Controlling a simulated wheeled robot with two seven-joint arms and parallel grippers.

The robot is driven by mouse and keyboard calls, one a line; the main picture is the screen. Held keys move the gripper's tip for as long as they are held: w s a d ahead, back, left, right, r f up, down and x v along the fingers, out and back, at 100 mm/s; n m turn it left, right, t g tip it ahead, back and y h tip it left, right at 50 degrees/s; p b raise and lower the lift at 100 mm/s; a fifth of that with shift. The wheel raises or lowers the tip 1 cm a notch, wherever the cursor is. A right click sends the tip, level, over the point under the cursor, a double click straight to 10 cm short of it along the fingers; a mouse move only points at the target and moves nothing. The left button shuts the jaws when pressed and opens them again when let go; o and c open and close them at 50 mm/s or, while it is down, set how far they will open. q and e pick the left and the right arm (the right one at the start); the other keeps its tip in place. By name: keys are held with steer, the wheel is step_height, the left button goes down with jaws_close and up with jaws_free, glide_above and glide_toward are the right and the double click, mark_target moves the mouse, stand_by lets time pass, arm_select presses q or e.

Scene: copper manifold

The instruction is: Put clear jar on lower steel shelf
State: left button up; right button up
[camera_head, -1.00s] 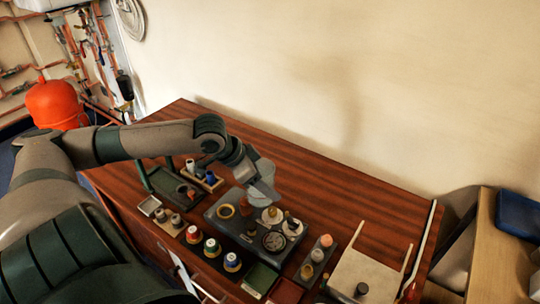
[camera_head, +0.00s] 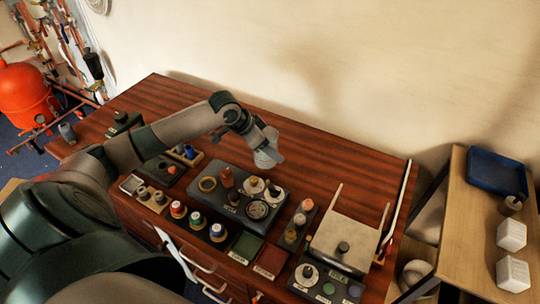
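My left gripper (camera_head: 267,153) hangs above the back of a dark grey tray on the wooden bench, with its arm coming in from the left. A pale grey shape shows at its end. I cannot tell whether this is only the fingers or also a clear jar, and no other clear jar is plain to see. A shelf unit (camera_head: 463,215) with a pale wooden top and dark frame stands at the right. Its lower level is mostly hidden, and I cannot make out a steel shelf. My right gripper is not in view.
The dark grey tray (camera_head: 212,169) holds small round parts. Several coloured spools, a green pad (camera_head: 246,246) and a pale sloped box (camera_head: 345,238) crowd the bench front. A blue tray (camera_head: 497,171) and white blocks (camera_head: 511,236) sit on the shelf top. The bench's back is clear.

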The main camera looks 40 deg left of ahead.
arm_select(q)
steer(key=shift+f+p, duration=0.35)
steer(key=shift+f, duration=1.6)
steer(key=o, duration=1.5)
steer(key=shift+f, duration=0.1)
steer(key=b+v, duration=0.1)
steer(key=v, duration=1.1)
steer(key=shift+o, duration=0.3)
